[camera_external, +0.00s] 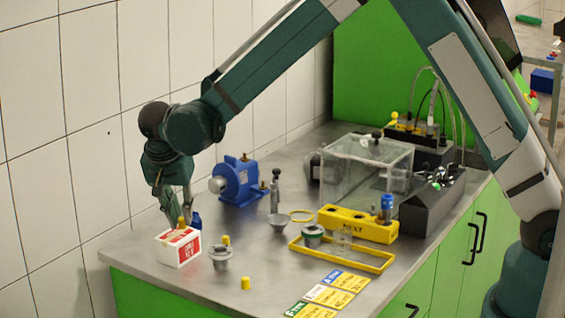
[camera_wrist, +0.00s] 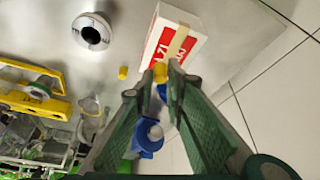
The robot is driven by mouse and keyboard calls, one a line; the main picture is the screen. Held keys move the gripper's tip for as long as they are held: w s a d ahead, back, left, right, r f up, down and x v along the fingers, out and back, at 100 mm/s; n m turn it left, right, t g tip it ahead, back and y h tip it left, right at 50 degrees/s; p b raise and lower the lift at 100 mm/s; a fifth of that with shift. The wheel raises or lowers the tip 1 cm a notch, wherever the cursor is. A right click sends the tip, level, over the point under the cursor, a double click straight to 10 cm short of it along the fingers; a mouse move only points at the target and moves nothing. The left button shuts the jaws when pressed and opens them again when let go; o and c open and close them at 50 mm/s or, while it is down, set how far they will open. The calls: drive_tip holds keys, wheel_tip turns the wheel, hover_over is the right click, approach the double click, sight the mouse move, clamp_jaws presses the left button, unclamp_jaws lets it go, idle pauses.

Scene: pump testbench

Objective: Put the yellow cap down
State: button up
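My gripper (camera_wrist: 160,74) is shut on a yellow cap (camera_wrist: 160,72), which shows between its two fingertips. In the external view, my gripper (camera_external: 179,217) points down at the left end of the bench, with the held cap (camera_external: 182,222) just above or at the back edge of the white-and-red box (camera_external: 178,248). Whether the cap touches the box is hard to tell. A second yellow cap (camera_external: 226,240) stands on the bench behind a grey flanged part (camera_external: 221,258). A third yellow cap (camera_external: 245,283) stands near the front edge.
A yellow frame (camera_external: 342,255), yellow block (camera_external: 357,224) and clear tank (camera_external: 365,165) stand to the right.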

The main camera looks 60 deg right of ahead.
drive_tip(key=shift+f, duration=0.65)
drive_tip(key=shift+f, duration=0.15)
drive_tip(key=o, duration=0.6)
drive_tip(key=shift+v, duration=6.15)
drive_tip(key=shift+d, duration=0.1)
